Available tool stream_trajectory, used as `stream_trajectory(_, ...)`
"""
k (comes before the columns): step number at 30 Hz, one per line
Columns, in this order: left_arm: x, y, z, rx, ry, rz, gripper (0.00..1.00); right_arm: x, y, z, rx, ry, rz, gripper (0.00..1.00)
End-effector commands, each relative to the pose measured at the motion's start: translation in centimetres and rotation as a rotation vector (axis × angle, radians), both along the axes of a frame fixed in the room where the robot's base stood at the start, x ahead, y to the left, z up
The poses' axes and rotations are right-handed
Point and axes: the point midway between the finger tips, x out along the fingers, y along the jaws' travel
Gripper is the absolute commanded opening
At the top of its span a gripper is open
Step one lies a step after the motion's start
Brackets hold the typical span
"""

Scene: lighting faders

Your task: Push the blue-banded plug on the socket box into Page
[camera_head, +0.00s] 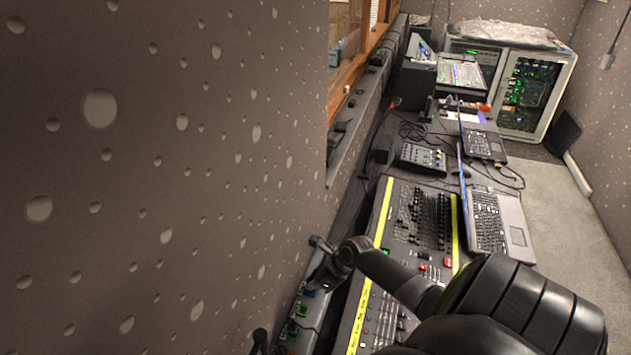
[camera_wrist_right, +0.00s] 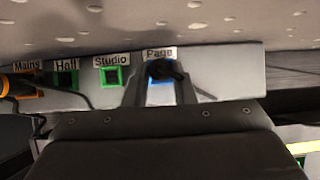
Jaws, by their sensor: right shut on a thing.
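The socket box (camera_wrist_right: 225,80) runs along the wall in the right wrist view, with sockets labelled Mains, Hall (camera_wrist_right: 66,80), Studio (camera_wrist_right: 112,76) and Page (camera_wrist_right: 159,53). It also shows in the head view (camera_head: 305,318). My right gripper (camera_wrist_right: 161,84) is shut on a black plug (camera_wrist_right: 166,71) right at the Page socket, below its label. Blue shows around the plug; I cannot tell the plug's band from the socket's frame, nor how deep the plug sits. In the head view, my right gripper (camera_head: 322,268) is over the far end of the box. My left gripper is not clearly seen.
An orange and black plug (camera_wrist_right: 17,82) with a dark cable is at Mains. Hall and Studio have green frames and look empty. The speckled wall (camera_head: 150,180) rises close behind the box. A fader console (camera_head: 420,215) and an open laptop (camera_head: 495,222) are to the right.

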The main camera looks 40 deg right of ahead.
Motion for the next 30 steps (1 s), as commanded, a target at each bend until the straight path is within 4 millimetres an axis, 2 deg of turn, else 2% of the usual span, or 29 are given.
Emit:
stream_trajectory(13,0.01,-0.01,-0.08,0.000,0.000,0.000,0.36,-0.36,0.13,-0.48,0.005,0.011,-0.002,0.00)
stream_trajectory(14,0.01,-0.01,-0.08,0.000,0.000,0.000,0.36,-0.37,0.14,-0.49,0.005,0.011,-0.002,0.28)
stream_trajectory(19,0.01,0.00,-0.07,0.000,0.000,0.000,0.36,-0.27,0.10,-0.38,0.004,0.008,-0.002,0.49)
stream_trajectory(30,0.01,-0.01,-0.15,0.000,0.000,0.000,0.36,-0.36,-0.13,0.07,0.001,0.005,-0.001,0.49)
